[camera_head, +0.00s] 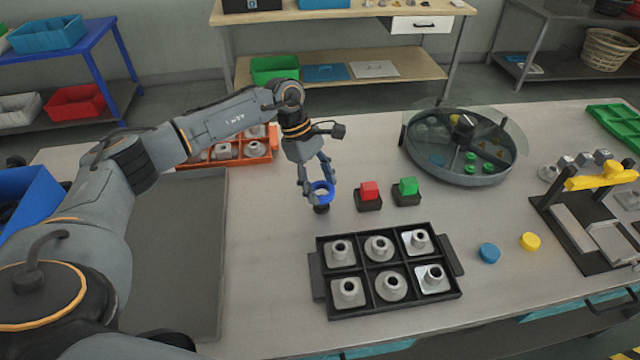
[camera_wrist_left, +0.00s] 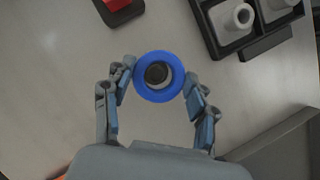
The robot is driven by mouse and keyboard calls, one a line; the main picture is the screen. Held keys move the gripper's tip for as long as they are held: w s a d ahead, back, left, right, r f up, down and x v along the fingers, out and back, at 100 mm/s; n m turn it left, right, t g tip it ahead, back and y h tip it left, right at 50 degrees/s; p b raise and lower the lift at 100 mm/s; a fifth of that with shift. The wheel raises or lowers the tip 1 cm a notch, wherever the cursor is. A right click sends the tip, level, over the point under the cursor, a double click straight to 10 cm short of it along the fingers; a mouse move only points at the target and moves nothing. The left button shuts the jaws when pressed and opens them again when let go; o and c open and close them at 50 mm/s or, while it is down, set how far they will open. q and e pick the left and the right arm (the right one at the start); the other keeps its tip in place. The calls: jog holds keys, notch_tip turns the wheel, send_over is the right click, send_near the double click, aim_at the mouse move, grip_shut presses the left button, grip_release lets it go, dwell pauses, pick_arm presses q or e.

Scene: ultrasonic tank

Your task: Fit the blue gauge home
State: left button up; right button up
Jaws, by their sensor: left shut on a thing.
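The blue gauge, a ring (camera_head: 323,199), is held between the fingers of my left gripper (camera_head: 317,188), above the table. In the left wrist view the blue ring (camera_wrist_left: 158,97) lies between the two fingertips of the gripper (camera_wrist_left: 160,85), which close on its sides. A small dark post (camera_head: 321,209) stands right below the ring. Its round dark top (camera_wrist_left: 157,73) shows through the ring's hole, slightly above the hole's centre in the picture. I cannot tell whether the ring is around the post or only above it. My right gripper is out of view.
Red (camera_head: 369,189) and green (camera_head: 407,186) buttons on black bases stand right of the gripper. A black tray (camera_head: 318,262) of grey flanged parts is in front. A round glass-covered tank (camera_head: 462,183) and an orange tray (camera_head: 196,163) stand farther back. Blue (camera_head: 489,253) and yellow discs (camera_head: 530,241) lie right.

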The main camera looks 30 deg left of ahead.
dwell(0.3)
pick_arm(q)
jog(key=shift+b, duration=0.35)
dwell(0.4)
jog(key=shift+f+b, duration=0.35)
jog(key=shift+b, duration=0.05)
dwell(0.3)
jog(key=shift+f+b, duration=1.3)
dwell(0.6)
jog(key=shift+f+b, duration=0.15)
jog(key=shift+b, duration=0.75)
dwell(3.5)
